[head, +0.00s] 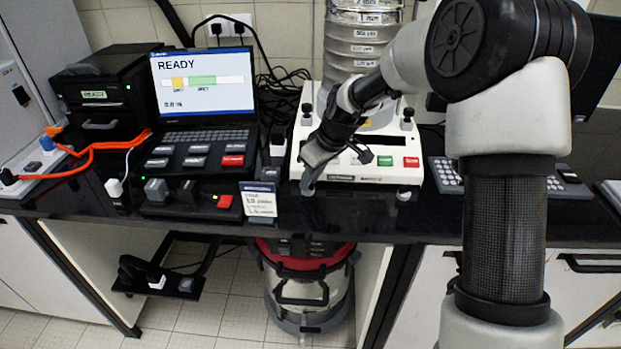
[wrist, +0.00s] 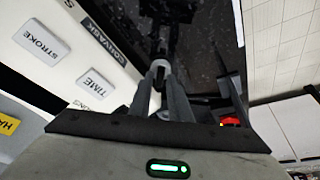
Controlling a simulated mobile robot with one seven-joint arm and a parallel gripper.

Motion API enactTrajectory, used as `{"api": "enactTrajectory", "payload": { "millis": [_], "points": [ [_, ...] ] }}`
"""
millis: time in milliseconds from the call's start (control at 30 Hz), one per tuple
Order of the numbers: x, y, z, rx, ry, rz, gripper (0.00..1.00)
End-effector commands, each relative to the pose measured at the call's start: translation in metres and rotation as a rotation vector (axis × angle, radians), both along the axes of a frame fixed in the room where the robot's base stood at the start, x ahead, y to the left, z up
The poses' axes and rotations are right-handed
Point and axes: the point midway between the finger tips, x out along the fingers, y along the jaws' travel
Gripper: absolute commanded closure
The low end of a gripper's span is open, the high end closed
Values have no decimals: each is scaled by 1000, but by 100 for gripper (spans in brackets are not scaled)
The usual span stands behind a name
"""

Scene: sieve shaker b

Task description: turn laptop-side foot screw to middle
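The sieve shaker's white base (head: 345,172) stands on the black bench, to the right of the laptop (head: 203,85). My gripper (head: 309,183) points down at the base's front left corner, on the laptop side, and covers the foot there in the head view. In the wrist view its two grey fingers (wrist: 162,75) stand close together around a small pale round part at the corner, which looks like the laptop-side foot screw (wrist: 163,69). They look shut on it; the contact is partly hidden. The laptop screen reads READY, with an orange and a green bar.
A small card sign (head: 259,199) and a device with a red part (head: 224,201) stand just left of my gripper. The sieve stack (head: 362,45) rises above the base. A keyboard (head: 445,175) lies to the right. The bench's front edge is close to the gripper.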

Motion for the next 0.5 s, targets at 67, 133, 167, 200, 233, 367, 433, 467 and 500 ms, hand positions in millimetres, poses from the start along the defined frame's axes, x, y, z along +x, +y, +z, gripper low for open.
{"api": "enactTrajectory", "payload": {
  "millis": [67,133,167,200,233,367,433,467,500],
  "points": [
    [0,0,-1,-1,-1,0,83],
    [0,0,0,-1,-1,0,83],
    [0,0,0,-1,-1,0,83],
    [1,0,0,-1,-1,0,83],
    [1,0,0,-1,-1,0,83],
    [0,0,0,-1,-1,0,100],
    [0,0,0,-1,-1,0,100],
    [0,0,0,-1,-1,0,100],
    [0,0,0,0,0,-1,100]
  ]
}}
